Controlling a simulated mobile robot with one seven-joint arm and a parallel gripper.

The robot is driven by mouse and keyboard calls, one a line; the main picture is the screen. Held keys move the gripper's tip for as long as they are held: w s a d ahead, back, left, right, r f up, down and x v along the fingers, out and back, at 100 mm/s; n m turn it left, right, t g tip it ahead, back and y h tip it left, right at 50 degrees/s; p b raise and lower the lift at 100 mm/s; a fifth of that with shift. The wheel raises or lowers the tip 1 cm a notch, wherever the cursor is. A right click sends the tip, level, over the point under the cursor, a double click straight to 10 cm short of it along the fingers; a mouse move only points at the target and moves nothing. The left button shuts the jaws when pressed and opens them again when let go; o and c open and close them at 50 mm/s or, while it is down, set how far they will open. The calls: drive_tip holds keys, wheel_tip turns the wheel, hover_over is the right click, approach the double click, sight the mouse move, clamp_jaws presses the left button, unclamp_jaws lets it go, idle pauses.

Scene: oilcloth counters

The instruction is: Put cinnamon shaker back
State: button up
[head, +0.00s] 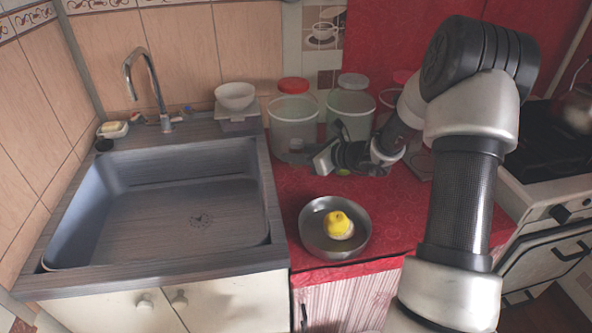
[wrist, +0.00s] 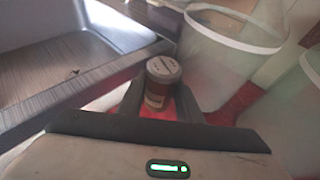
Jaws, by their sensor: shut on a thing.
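The cinnamon shaker (wrist: 161,82), a small brown jar with a pale grey lid, stands between the two dark fingers of my gripper (wrist: 160,100) in the wrist view. The fingers are shut on its sides. In the head view my gripper (head: 318,160) is low over the red counter, pointing left, just in front of the clear tubs. A small pale thing (head: 296,145) at its left may be the shaker's lid. I cannot tell whether the shaker's base touches the counter.
A metal bowl (head: 309,233) holding a yellow thing (head: 339,224) is in front. The sink (head: 160,152) is left, the stove (head: 553,140) right. Red counter around the bowl is free.

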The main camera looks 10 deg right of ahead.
sight(296, 167)
drive_tip(key=shift+f+b, duration=0.55)
drive_tip(key=shift+f, duration=1.7)
drive_tip(key=shift+f, duration=0.1)
drive_tip(key=shift+f, duration=0.15)
drive_tip(key=o, duration=1.1)
drive_tip(key=shift+c, duration=0.2)
drive_tip(key=shift+r, duration=0.4)
drive_tip(key=p+v, duration=0.2)
drive_tip(key=v, duration=1)
drive_tip(key=shift+f, duration=0.2)
